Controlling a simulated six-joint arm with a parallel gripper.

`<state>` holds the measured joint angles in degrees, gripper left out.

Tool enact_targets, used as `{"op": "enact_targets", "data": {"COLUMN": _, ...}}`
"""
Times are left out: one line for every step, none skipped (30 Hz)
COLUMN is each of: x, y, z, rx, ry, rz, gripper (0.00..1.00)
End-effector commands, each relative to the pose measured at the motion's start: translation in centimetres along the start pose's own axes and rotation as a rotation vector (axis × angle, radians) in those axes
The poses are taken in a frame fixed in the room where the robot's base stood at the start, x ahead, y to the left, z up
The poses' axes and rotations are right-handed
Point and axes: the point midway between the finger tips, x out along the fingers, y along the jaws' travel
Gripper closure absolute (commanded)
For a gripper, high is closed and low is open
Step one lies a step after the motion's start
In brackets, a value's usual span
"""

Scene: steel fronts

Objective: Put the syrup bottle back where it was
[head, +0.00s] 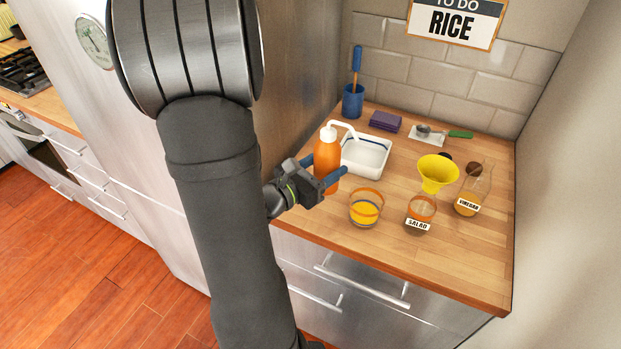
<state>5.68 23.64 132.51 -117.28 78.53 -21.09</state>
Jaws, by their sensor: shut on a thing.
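The syrup bottle, taken to be the orange bottle with a white pump top (326,153), stands upright near the counter's left edge in the head view. My gripper (327,169) reaches it from the left and is shut on its body, with a blue finger on either side. The bottle's lower part is partly hidden by the gripper. I cannot tell whether its base touches the wooden counter (415,262).
A white tub (376,172) is close behind the bottle on the right. A glass with yellow contents (365,212), a salad jar (418,222), a yellow funnel (436,172) and a vinegar bottle (468,203) stand to the right. A blue holder (353,103) and purple cloths (385,121) are behind.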

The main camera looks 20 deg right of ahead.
Motion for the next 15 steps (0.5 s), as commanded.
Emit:
{"op": "enact_targets", "data": {"x": -0.2, "y": 1.0, "z": -0.6, "rx": -0.002, "ry": 0.001, "rz": 0.005, "gripper": 0.58}}
{"op": "enact_targets", "data": {"x": -0.2, "y": 1.4, "z": -0.9, "rx": -0.002, "ry": 0.001, "rz": 0.004, "gripper": 0.58}}
{"op": "enact_targets", "data": {"x": -0.4, "y": 2.0, "z": -1.2, "rx": -0.003, "ry": 0.0, "rz": 0.003, "gripper": 0.58}}
{"op": "enact_targets", "data": {"x": -0.5, "y": 2.4, "z": -1.4, "rx": -0.003, "ry": 0.0, "rz": 0.004, "gripper": 0.58}}
{"op": "enact_targets", "data": {"x": -0.5, "y": 2.8, "z": -1.6, "rx": -0.001, "ry": 0.0, "rz": 0.003, "gripper": 0.58}}
{"op": "enact_targets", "data": {"x": -0.6, "y": 3.1, "z": -1.9, "rx": -0.002, "ry": 0.001, "rz": 0.002, "gripper": 0.58}}
{"op": "enact_targets", "data": {"x": -0.6, "y": 3.4, "z": -2.1, "rx": -0.001, "ry": 0.001, "rz": 0.002, "gripper": 0.58}}
{"op": "enact_targets", "data": {"x": -0.6, "y": 3.7, "z": -2.2, "rx": 0.0, "ry": 0.0, "rz": 0.002, "gripper": 0.58}}
{"op": "enact_targets", "data": {"x": -0.7, "y": 3.9, "z": -2.3, "rx": 0.0, "ry": 0.0, "rz": 0.002, "gripper": 0.58}}
{"op": "enact_targets", "data": {"x": -0.7, "y": 4.0, "z": -2.4, "rx": 0.0, "ry": -0.001, "rz": 0.001, "gripper": 0.58}}
{"op": "enact_targets", "data": {"x": -0.7, "y": 4.1, "z": -2.5, "rx": 0.0, "ry": -0.001, "rz": 0.001, "gripper": 0.58}}
{"op": "enact_targets", "data": {"x": -0.8, "y": 4.2, "z": -2.5, "rx": 0.0, "ry": 0.0, "rz": 0.0, "gripper": 0.58}}
{"op": "enact_targets", "data": {"x": -0.8, "y": 4.2, "z": -2.6, "rx": 0.0, "ry": 0.0, "rz": -0.001, "gripper": 0.58}}
{"op": "enact_targets", "data": {"x": -0.8, "y": 4.2, "z": -2.8, "rx": 0.0, "ry": 0.0, "rz": -0.001, "gripper": 0.58}}
{"op": "enact_targets", "data": {"x": -0.7, "y": 4.2, "z": -3.1, "rx": -0.001, "ry": 0.0, "rz": -0.001, "gripper": 0.58}}
